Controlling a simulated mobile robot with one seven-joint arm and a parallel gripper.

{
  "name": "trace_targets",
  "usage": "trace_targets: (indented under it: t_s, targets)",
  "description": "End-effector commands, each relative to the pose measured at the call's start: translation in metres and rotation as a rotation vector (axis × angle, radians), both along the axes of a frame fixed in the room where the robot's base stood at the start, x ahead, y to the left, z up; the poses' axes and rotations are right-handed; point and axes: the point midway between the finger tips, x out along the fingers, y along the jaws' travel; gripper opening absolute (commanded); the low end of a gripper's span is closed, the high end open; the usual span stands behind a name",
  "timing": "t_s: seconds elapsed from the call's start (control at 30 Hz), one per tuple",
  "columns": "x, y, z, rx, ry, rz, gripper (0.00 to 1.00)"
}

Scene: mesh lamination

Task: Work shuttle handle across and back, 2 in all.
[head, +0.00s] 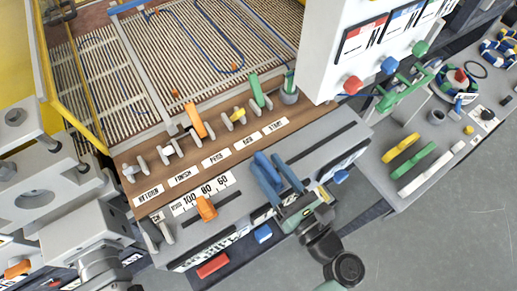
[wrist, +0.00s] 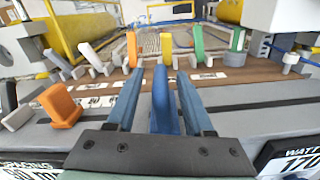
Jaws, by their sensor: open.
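A bright blue upright handle (wrist: 163,100), which I take for the shuttle handle, stands on the grey front ledge in the wrist view. My gripper (wrist: 159,76) is open, with one blue-grey finger on each side of the handle. Small gaps show between the handle and both fingers. In the head view my gripper (head: 278,172) is over the right part of the ledge, where the fingers partly hide the handle. The handle's base is hidden behind the gripper's palm in the wrist view.
An orange slider (head: 206,208) sits left of my gripper by a number scale. Several levers, including orange (head: 195,121) and green (head: 258,91) ones, stand behind on the brown labelled strip (head: 215,148). A white control box (head: 365,45) rises at the back right.

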Motion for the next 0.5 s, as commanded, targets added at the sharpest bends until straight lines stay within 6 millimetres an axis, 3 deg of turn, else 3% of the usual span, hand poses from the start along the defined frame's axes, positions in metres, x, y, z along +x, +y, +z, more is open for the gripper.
trace_targets:
  t_s: [0.2,0.5]
  targets:
    - [0.025,0.019,0.001,0.0,0.0,0.001,0.52]
    - [0.033,0.025,-0.001,-0.002,0.0,-0.001,0.52]
